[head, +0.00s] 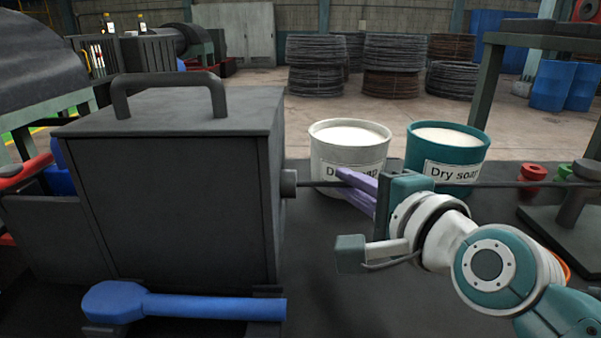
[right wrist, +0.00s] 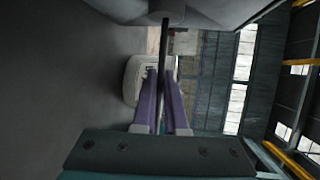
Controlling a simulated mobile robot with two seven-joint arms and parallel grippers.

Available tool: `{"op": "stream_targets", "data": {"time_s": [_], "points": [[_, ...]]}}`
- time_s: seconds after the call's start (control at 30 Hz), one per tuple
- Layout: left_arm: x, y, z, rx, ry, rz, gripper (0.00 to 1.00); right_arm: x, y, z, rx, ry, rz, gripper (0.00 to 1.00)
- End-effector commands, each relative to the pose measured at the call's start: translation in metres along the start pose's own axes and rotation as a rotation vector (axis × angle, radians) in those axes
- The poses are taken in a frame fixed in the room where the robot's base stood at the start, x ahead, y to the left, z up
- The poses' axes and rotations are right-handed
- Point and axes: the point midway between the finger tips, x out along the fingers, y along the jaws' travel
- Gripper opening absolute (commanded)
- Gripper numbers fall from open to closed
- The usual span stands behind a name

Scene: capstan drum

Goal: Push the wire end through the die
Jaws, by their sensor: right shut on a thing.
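The dark wire (head: 321,184) runs nearly level from the right. Its left end meets the short round stub (head: 289,184), which looks like the die, on the right wall of the dark box (head: 190,200). I cannot see how far the end is inside. My right gripper (head: 343,181) is shut on the wire a short way right of the stub, its purple fingers on either side. In the right wrist view the wire (right wrist: 164,45) passes between the fingertips (right wrist: 160,75) and up to the round stub (right wrist: 167,16). My left gripper is not in view.
A white bucket (head: 345,133) and a teal bucket (head: 450,140), both labelled dry soap, stand just behind the wire. A blue-handled tool (head: 210,306) lies in front of the box. Red (head: 532,174) and green (head: 565,172) pieces are at the right.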

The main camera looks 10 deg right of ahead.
Motion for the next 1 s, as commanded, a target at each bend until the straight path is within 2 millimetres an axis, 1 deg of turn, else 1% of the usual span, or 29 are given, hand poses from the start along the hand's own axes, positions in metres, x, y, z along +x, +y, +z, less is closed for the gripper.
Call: {"op": "stream_targets", "data": {"time_s": [0.07,0.1,0.3,0.37,0.57,0.67,0.77,1.0], "points": [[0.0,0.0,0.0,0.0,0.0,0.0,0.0,0.0,0.0,0.001,0.0,-0.002,0.001,0.0],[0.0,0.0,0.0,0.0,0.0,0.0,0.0,0.0,0.0,0.001,0.0,-0.002,0.001,0.12],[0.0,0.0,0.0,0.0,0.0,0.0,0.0,0.0,0.0,0.0,0.0,-0.001,0.001,0.35],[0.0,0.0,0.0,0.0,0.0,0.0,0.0,0.0,0.0,0.0,0.0,0.0,0.001,0.39],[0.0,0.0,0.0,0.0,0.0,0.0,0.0,0.0,0.0,-0.001,0.0,0.0,0.001,0.39],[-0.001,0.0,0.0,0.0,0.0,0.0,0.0,-0.004,0.0,-0.001,0.0,0.001,0.001,0.39],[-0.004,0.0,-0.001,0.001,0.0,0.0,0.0,-0.015,0.0,-0.001,0.0,0.001,0.003,0.39],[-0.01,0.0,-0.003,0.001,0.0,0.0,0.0,-0.061,0.0,0.0,0.0,0.001,0.003,0.39]]}}
